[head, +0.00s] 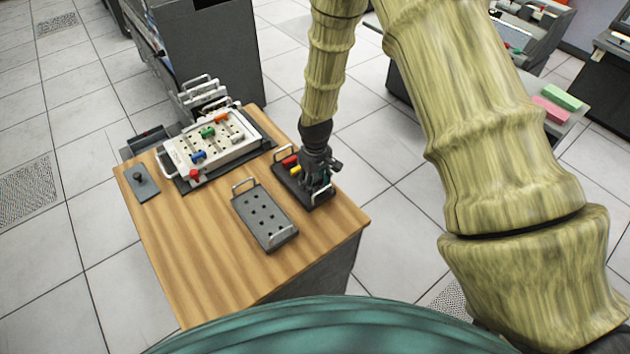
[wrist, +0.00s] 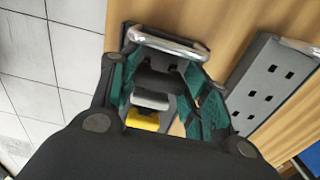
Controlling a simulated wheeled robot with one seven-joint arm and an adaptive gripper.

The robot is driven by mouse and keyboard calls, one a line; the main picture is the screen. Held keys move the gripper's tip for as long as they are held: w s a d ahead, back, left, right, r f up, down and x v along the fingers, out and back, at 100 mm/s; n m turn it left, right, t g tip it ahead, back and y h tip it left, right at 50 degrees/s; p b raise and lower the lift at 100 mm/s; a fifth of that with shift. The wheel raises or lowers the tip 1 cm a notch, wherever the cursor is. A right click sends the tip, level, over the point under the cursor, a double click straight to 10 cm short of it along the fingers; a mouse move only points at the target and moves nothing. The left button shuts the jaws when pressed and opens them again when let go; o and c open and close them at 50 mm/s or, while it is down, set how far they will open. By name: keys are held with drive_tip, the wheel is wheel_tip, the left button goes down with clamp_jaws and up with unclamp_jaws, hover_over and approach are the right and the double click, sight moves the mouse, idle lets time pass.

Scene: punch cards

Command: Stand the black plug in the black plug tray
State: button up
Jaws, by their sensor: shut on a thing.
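My gripper (head: 318,178) is low over a dark tray (head: 318,203) at the right side of the wooden table. In the wrist view my gripper (wrist: 163,78) has its teal-padded fingers closed around a dark plug (wrist: 157,78), which I take as the black plug. The plug is over or in the dark tray, near its wire handle; its lower end is hidden, so I cannot tell whether it is seated. The gripper hides it in the head view. A grey tray with several empty holes (head: 265,218) lies just to the left. No label shows which is the black plug tray.
A red plug (head: 289,160) and a yellow plug (head: 296,169) stand in the dark tray; a grey plug (wrist: 151,101) is beside the held one. A white board (head: 213,146) with coloured plugs and a small grey plate (head: 143,187) lie further left. The table's front is clear.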

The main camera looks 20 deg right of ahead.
sight(315, 181)
drive_tip(key=shift+s+f+b, duration=0.1)
drive_tip(key=shift+f+b, duration=0.55)
drive_tip(key=shift+f, duration=0.7)
idle(1.7)
drive_tip(key=o, duration=0.9)
drive_tip(key=shift+r, duration=0.1)
wheel_tip(315, 181, up, 12)
drive_tip(key=shift+f, duration=0.1)
idle(0.5)
